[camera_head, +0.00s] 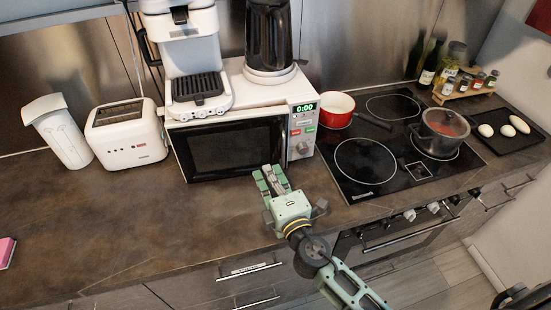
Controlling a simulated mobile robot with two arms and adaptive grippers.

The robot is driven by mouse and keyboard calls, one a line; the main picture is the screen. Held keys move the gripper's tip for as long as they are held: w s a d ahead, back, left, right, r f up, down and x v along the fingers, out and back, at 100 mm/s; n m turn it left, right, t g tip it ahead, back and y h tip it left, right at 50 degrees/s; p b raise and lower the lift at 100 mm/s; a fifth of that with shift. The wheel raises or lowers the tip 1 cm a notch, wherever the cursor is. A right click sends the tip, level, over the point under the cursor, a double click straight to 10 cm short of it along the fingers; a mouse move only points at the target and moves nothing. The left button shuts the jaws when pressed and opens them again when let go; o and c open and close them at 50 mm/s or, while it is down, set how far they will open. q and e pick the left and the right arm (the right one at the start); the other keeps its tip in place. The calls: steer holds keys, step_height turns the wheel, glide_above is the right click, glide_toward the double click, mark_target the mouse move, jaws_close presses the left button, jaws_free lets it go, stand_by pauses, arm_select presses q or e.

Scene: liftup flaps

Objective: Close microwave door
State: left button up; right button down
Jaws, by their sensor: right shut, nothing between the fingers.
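The white microwave (245,104) stands on the counter against the back wall. Its dark door (225,148) faces me and looks shut or nearly shut; I cannot tell whether it is fully flush. The control panel (302,132) is at its right, with a green 0:00 display. My right gripper (270,178) is shut and empty, in front of the door's lower right part. Its fingertips overlap the door's lower edge in the picture, and I cannot tell if they touch it. My left gripper is not in view.
A coffee machine (192,55) and a black kettle (269,40) stand on the microwave. A toaster (126,133) and white container (58,130) are to the left. The cooktop (365,160), with a red pot (337,108) and another pot (441,131), is to the right. The left front counter is mostly clear.

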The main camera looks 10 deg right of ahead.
mark_target(270, 144)
steer(key=w+d, duration=0.2)
steer(key=w, duration=0.1)
steer(key=shift+d+p, duration=0.25)
steer(key=shift+p, duration=0.05)
steer(key=shift+w+d+f, duration=0.1)
steer(key=shift+w+d, duration=0.2)
steer(key=shift+w, duration=0.55)
steer(key=shift+w+d, duration=0.25)
steer(key=shift+w, duration=0.6)
steer(key=shift+s, duration=0.15)
steer(key=shift+b, duration=0.3)
